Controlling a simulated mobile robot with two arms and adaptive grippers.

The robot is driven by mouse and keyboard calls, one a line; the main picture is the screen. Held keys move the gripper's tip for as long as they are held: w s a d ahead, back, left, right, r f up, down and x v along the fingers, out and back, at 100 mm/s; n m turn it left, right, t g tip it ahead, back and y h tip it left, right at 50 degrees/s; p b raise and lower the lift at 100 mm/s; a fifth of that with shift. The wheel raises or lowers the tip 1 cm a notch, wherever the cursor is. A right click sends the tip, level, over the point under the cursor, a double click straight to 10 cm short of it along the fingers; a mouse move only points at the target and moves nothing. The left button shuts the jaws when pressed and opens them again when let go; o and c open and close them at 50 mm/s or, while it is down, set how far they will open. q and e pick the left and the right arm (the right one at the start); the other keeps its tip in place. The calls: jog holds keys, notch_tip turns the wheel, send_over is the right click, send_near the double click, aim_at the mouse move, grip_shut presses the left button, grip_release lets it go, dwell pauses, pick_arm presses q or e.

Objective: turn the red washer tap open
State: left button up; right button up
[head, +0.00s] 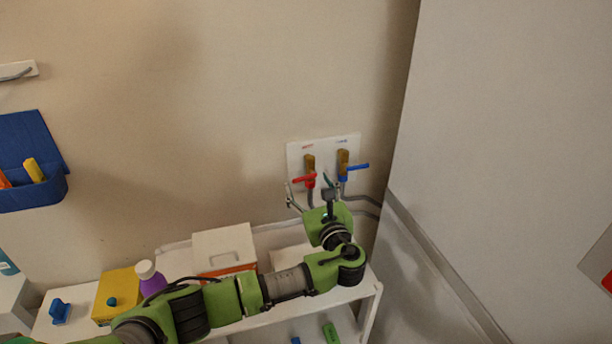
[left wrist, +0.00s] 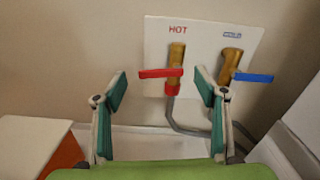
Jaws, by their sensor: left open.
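The red washer tap (head: 305,180) is on a white wall plate, with a brass body and a red lever lying about level and pointing left. In the left wrist view the red tap (left wrist: 162,73) sits under the word HOT. My left gripper (head: 314,190) is just in front of and below it. In the left wrist view my left gripper (left wrist: 160,82) is open, with one finger on each side of the red lever and no clear contact. A blue tap (head: 350,168) is close on the right; its lever points right (left wrist: 253,78). My right gripper is not in view.
Grey hoses (head: 365,200) hang below the taps. A white shelf (head: 255,328) below holds a white-and-orange box (head: 224,248), a purple bottle (head: 150,278) and a yellow box (head: 118,290). A large pale panel (head: 500,130) stands on the right.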

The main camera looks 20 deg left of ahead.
aim_at(305, 178)
pick_arm(q)
jog(key=shift+x, duration=1.1)
jog(key=shift+w+a, duration=0.15)
jog(key=shift+w, duration=0.15)
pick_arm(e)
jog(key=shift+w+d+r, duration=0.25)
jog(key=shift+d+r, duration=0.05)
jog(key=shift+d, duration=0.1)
pick_arm(q)
jog(key=shift+c, duration=0.3)
jog(key=c, duration=1)
jog(key=shift+c, duration=0.2)
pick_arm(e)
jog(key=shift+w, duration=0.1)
